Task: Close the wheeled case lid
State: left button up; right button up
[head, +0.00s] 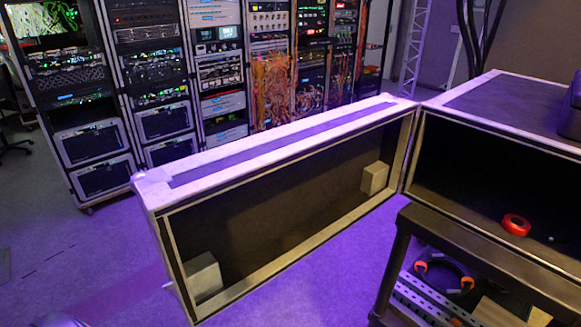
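The wheeled case (487,135) stands at the right, with its dark open side facing me. Its lid (285,142) is swung wide open to the left, standing upright on edge and meeting the case at a vertical corner near the middle right. The lid's dark inside faces me, with a pale block (203,276) at its lower left and another block (375,177) at its right. A red tape roll (516,224) shows at the case opening. The case's lower part is hidden behind a cart. Neither of my grippers is in view.
A dark-framed cart (470,243) stands close in front of the case at the lower right, holding a cable with orange ends (445,272) and a perforated metal strip (425,302). Equipment racks (215,75) line the back. Purple-lit floor (315,290) is clear before the lid.

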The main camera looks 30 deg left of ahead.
aim_at(224, 222)
jog(key=j+z, duration=0.25)
jog(key=j, duration=0.35)
jog(key=j+z, duration=0.25)
jog(key=j, duration=0.4)
jog(key=j+z, duration=0.25)
jog(key=j, duration=0.35)
jog(key=k+j+z, duration=0.2)
jog(key=j, duration=0.4)
jog(key=i+j, duration=0.05)
